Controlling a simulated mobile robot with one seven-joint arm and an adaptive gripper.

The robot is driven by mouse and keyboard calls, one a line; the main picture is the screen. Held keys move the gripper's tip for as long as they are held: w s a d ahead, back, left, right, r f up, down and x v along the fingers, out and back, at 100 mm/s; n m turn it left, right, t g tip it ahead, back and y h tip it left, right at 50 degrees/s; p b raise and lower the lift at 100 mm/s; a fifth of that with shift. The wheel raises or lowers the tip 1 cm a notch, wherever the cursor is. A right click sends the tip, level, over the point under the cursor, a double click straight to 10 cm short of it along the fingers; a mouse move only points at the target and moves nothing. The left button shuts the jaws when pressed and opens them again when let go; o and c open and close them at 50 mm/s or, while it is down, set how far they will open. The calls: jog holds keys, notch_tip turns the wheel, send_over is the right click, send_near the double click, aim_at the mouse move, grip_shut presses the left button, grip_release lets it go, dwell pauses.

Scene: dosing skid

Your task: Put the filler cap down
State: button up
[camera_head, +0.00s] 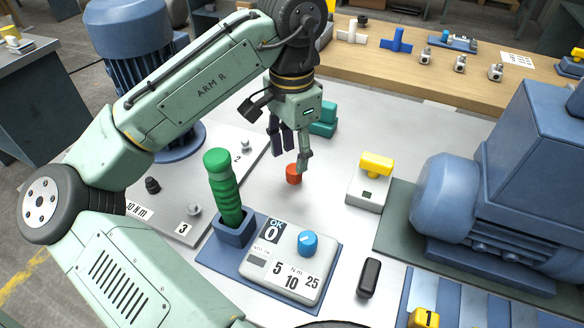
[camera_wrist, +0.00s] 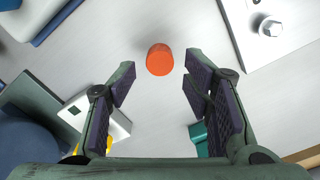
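The filler cap looks like the small orange-red cylinder (camera_head: 293,174) standing on the pale skid plate. It also shows in the wrist view (camera_wrist: 160,60), upper middle, in line with the gap between my fingertips. My gripper (camera_head: 295,160) points down just above and around the cap's position in the head view. Its two dark-padded fingers are spread apart, also in the wrist view (camera_wrist: 160,78), with clear space between them and the cap. Neither finger visibly touches the cap.
A white box with a yellow handle (camera_head: 376,166) stands to the right, and teal blocks (camera_head: 324,119) stand behind. In front are a green-handled tool (camera_head: 222,185) and a dial unit with a blue knob (camera_head: 307,243). A blue motor (camera_head: 480,205) fills the right. Bare plate surrounds the cap.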

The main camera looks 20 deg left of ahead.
aim_at(292, 170)
notch_tip(292, 170, up, 7)
jog(key=shift+r, duration=0.2)
dwell(0.5)
